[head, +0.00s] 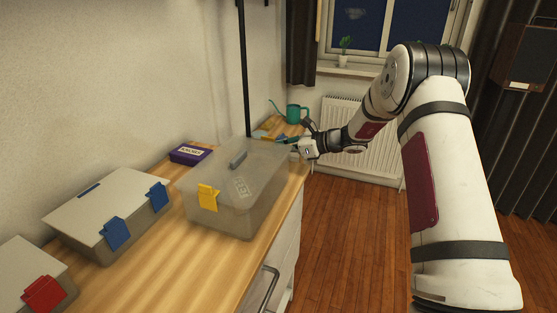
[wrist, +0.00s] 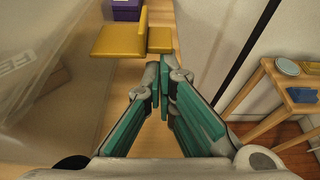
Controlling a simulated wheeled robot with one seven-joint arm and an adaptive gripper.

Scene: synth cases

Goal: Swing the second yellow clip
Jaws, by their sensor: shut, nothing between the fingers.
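A clear lidded box (head: 225,200) with a grey handle (head: 238,159) stands on the wooden counter. One yellow clip (head: 208,197) hangs on its near side, upright against the wall of the box. In the wrist view a second yellow clip (wrist: 118,41) stands out from the box's far side, its end reaching to just ahead of my fingertips. My gripper (head: 287,140) is at the far end of the box. Its teal fingers (wrist: 160,67) are closed together with nothing between them, and a small gap to the clip seems to show.
A purple box (head: 191,154) lies by the wall. Other lidded boxes with blue clips (head: 115,234) and a red clip (head: 44,294) stand nearer on the counter. A teal watering can (head: 294,113) stands beyond my gripper. Open floor (head: 345,230) lies right of the counter.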

